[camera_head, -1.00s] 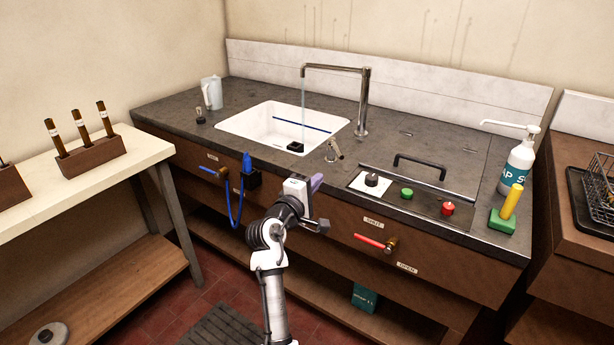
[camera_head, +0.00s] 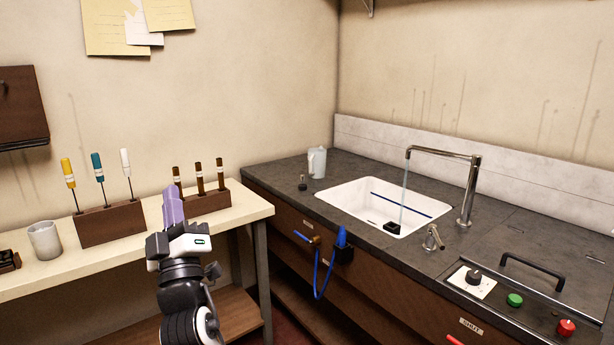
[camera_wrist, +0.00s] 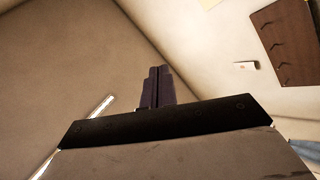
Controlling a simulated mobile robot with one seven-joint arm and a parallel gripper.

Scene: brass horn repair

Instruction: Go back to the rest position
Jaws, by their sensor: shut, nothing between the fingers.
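My gripper (camera_head: 173,207) is in the lower left of the head view, with its purple fingers together and pointing up. Nothing is held in it. It is in front of the cream bench in the picture, overlapping the bench's front edge and the rack behind. In the wrist view the purple fingers (camera_wrist: 157,88) also show closed, with bare wall beyond them.
The cream bench (camera_head: 100,268) holds a tool rack (camera_head: 110,226), a second rack (camera_head: 207,203) and a grey cup (camera_head: 44,240). At right, the dark counter (camera_head: 290,183) has a white sink (camera_head: 345,196) with water running from the tap (camera_head: 470,190). A blue hose (camera_head: 318,280) hangs at its front.

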